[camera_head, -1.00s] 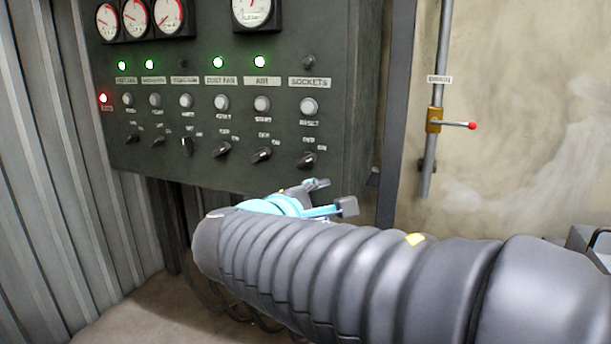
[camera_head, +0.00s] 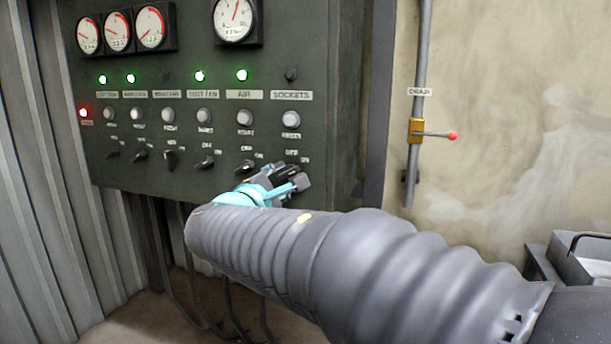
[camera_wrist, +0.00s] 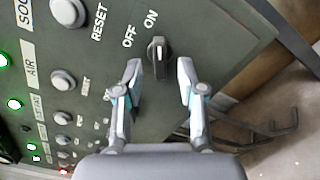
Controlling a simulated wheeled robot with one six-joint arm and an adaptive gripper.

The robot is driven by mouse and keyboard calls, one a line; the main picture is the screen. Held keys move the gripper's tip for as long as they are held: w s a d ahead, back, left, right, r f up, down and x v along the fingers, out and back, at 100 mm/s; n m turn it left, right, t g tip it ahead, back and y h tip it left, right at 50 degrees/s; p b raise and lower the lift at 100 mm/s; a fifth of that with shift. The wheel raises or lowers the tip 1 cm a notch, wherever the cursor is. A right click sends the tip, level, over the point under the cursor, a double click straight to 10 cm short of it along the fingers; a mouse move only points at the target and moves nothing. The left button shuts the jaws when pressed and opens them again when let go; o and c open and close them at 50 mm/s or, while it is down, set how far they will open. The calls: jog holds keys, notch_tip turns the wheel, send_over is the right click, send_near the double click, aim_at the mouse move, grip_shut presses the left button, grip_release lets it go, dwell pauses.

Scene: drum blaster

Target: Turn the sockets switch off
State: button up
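The sockets switch is a dark knob (camera_wrist: 158,58) on the green panel, beside the printed OFF and ON marks in the wrist view. Its white-marked end points to the ON side. My gripper (camera_wrist: 159,72) is open, with one fingertip on each side of the knob and a visible gap at each side. Whether the tips reach the knob's depth is hard to tell. In the head view my gripper (camera_head: 292,178) is at the panel's lower right and mostly hides the knob. The SOCKETS label (camera_head: 291,95) has an unlit lamp (camera_head: 291,74) above it.
The air switch (camera_head: 244,167) is just left of my gripper, and more knobs continue leftward. The sockets reset button (camera_head: 290,117) is above. Several green lamps and a red lamp (camera_head: 84,113) are lit. A drain lever (camera_head: 435,134) is on a pipe to the right.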

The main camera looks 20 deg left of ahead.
aim_at(289, 173)
jog(key=shift+w+d, duration=0.1)
jog(key=shift+w, duration=1.25)
grip_shut()
jog(key=n+p, duration=0.1)
jog(key=n, duration=0.1)
jog(key=n+p, duration=0.1)
jog(key=n, duration=0.1)
jog(key=n+p, duration=0.2)
jog(key=shift+r, duration=0.25)
jog(key=n+p, duration=0.4)
jog(key=n, duration=0.1)
jog(key=shift+n, duration=0.4)
jog(key=shift+f, duration=0.1)
